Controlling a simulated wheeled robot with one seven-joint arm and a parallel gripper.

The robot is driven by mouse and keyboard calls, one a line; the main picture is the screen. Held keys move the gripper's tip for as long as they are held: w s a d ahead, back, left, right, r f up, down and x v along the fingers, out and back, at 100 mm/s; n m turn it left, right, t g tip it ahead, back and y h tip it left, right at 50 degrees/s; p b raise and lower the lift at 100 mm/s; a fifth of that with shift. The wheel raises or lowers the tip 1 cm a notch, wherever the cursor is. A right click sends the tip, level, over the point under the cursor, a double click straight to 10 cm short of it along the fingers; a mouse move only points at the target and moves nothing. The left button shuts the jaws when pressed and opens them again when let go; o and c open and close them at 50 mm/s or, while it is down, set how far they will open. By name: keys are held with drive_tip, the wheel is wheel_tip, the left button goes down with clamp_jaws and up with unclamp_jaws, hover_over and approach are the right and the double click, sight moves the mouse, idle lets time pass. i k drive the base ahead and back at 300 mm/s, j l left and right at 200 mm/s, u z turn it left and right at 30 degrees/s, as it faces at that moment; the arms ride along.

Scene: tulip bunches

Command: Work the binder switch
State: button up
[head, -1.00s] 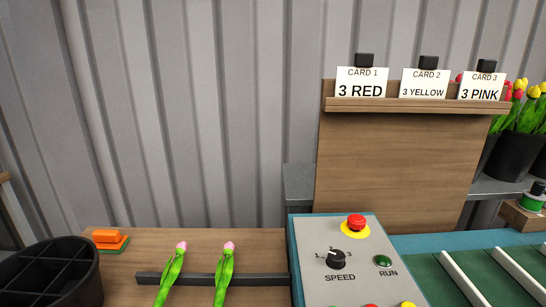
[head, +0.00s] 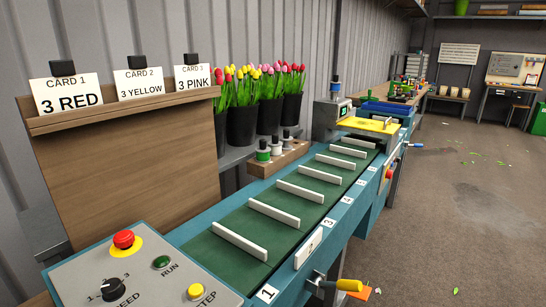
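What looks like the binder (head: 333,113), a grey unit with a small green-lit face and a yellow plate (head: 369,126), stands at the far end of the conveyor. A small red-and-yellow control (head: 389,174) is on the conveyor's front side near it; I cannot tell whether this is the binder switch. A lever with a blue grip (head: 415,145) sticks out to the right beside it. My gripper is not in view.
The green conveyor belt (head: 228,262) with white dividers runs away from me. The control panel (head: 75,279) has a red button (head: 123,239), a speed knob, RUN and STEP. Open floor (head: 450,220) lies to the right.

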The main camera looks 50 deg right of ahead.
sight(389, 174)
drive_tip(key=z, duration=2.05)
drive_tip(key=i+l+u, duration=0.1)
drive_tip(key=i+l, duration=0.45)
drive_tip(key=i+l+u, duration=0.1)
drive_tip(key=i+l, duration=0.45)
drive_tip(key=l, duration=0.15)
drive_tip(key=i+l+u, duration=0.1)
drive_tip(key=i+l, duration=0.45)
drive_tip(key=l, duration=0.1)
